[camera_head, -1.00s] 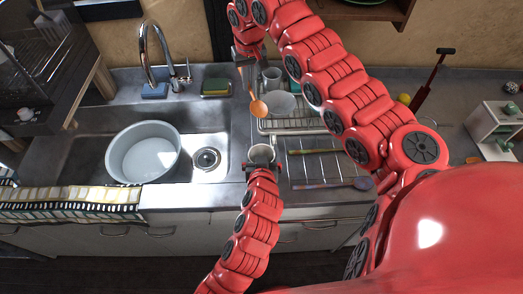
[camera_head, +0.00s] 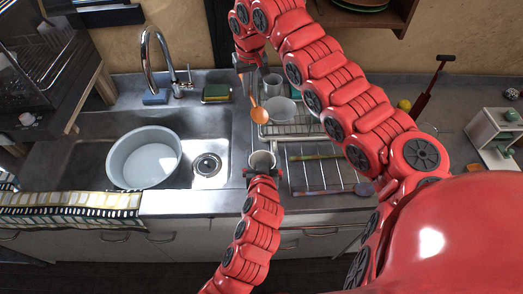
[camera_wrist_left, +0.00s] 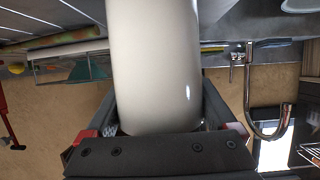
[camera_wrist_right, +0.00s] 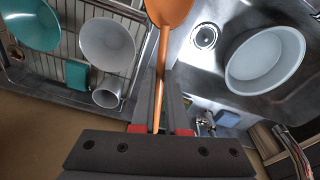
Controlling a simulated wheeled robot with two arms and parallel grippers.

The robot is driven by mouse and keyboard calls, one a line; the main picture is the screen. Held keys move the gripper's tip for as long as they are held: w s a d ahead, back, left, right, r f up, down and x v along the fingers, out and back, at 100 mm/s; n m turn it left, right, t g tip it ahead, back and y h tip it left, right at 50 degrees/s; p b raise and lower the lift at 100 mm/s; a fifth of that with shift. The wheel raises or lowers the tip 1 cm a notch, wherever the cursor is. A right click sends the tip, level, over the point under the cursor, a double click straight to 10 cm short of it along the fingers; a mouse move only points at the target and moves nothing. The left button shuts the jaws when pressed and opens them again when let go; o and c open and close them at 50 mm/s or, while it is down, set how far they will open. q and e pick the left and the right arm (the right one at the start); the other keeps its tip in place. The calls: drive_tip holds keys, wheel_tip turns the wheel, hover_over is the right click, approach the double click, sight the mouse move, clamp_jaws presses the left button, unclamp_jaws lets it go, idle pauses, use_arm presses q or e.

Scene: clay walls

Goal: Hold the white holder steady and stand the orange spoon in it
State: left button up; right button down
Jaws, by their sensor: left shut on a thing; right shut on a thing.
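The white holder (camera_head: 262,160) stands at the right end of the sink in the head view. My left gripper (camera_head: 263,173) is shut on it; in the left wrist view the holder (camera_wrist_left: 153,65) sits between the fingers. The orange spoon (camera_head: 260,115) hangs bowl down behind the holder, apart from it. My right gripper (camera_head: 248,72) is shut on its handle. In the right wrist view the spoon (camera_wrist_right: 166,50) runs between the fingers with the bowl away from the gripper.
A dish rack with bowls (camera_head: 282,110) and a cup (camera_head: 272,82) stands right of the spoon. A wire rack (camera_head: 318,168) holds utensils. A light basin (camera_head: 145,157) is in the sink at left. A sponge (camera_head: 216,92) and the faucet (camera_head: 158,62) are behind.

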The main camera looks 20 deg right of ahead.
use_arm(q)
drive_tip(key=shift+f, duration=0.1)
use_arm(e)
drive_tip(key=w+a+r+n+t+y, duration=0.2)
drive_tip(key=w+a+r+n, duration=0.1)
drive_tip(key=a+r, duration=0.4)
drive_tip(key=w+a+r+n+t+y, duration=0.2)
drive_tip(key=w+a+r+n, duration=0.15)
drive_tip(key=a+r, duration=0.3)
drive_tip(key=s+d+r+n+t+y, duration=0.3)
drive_tip(key=s+d+r+y, duration=0.2)
drive_tip(key=d+r, duration=0.55)
drive_tip(key=s+d+f+m+t+y, duration=0.1)
drive_tip(key=s+d+f+t, duration=0.1)
drive_tip(key=s+d+f, duration=0.4)
drive_tip(key=s+d+f+t+y, duration=0.2)
drive_tip(key=s+f+t, duration=0.15)
drive_tip(key=s, duration=0.45)
drive_tip(key=s+a+f+y, duration=0.2)
drive_tip(key=s+a+f, duration=0.3)
drive_tip(key=s+f, duration=0.15)
wheel_tip(320, 180, down, 13)
drive_tip(key=shift+s, duration=0.35)
